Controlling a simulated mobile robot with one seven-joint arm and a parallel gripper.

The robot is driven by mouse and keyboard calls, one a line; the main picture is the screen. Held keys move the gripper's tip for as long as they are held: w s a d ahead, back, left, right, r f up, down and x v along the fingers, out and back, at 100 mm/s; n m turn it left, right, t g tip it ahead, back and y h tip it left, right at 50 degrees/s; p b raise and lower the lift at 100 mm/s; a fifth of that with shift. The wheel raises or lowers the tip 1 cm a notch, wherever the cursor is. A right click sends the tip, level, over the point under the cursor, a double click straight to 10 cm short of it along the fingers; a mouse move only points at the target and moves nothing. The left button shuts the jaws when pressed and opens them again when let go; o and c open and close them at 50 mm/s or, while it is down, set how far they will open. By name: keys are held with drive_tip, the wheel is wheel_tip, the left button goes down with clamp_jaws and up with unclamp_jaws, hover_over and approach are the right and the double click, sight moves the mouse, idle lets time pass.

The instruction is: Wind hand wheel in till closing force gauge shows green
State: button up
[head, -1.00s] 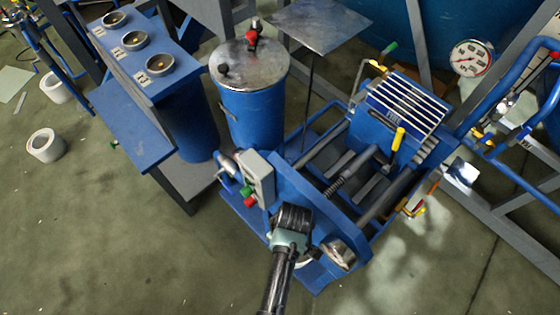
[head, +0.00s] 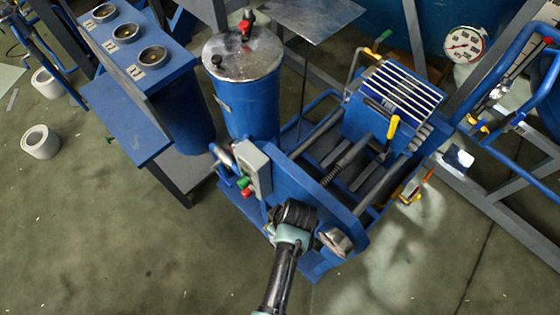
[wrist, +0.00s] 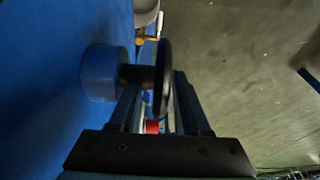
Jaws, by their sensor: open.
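The hand wheel (wrist: 163,78) is a black disc seen nearly edge-on in the wrist view. A dark shaft joins it to a blue round boss (wrist: 101,73) on the blue press wall. My gripper (wrist: 158,100) is open, its fingers on either side of the wheel's near rim; contact is unclear. In the head view my gripper (head: 294,213) is at the press end plate (head: 318,190) and hides the wheel. A silver-rimmed round gauge (head: 335,242) sits just right of it, its reading illegible. A white dial (head: 464,44) stands farther back right.
A grey button box (head: 252,167) with red and green buttons is left of my gripper. A blue drum (head: 247,105) and a dial console (head: 150,80) stand behind left. Press plates (head: 400,92) are behind right. The front floor (head: 120,255) is clear.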

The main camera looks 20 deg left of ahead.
drive_tip(key=p+v, duration=0.1)
drive_tip(key=v, duration=1.1)
drive_tip(key=shift+d+r, duration=0.1)
drive_tip(key=shift+r, duration=0.25)
drive_tip(key=shift+s+f, duration=0.1)
drive_tip(key=shift+s, duration=0.05)
idle(0.6)
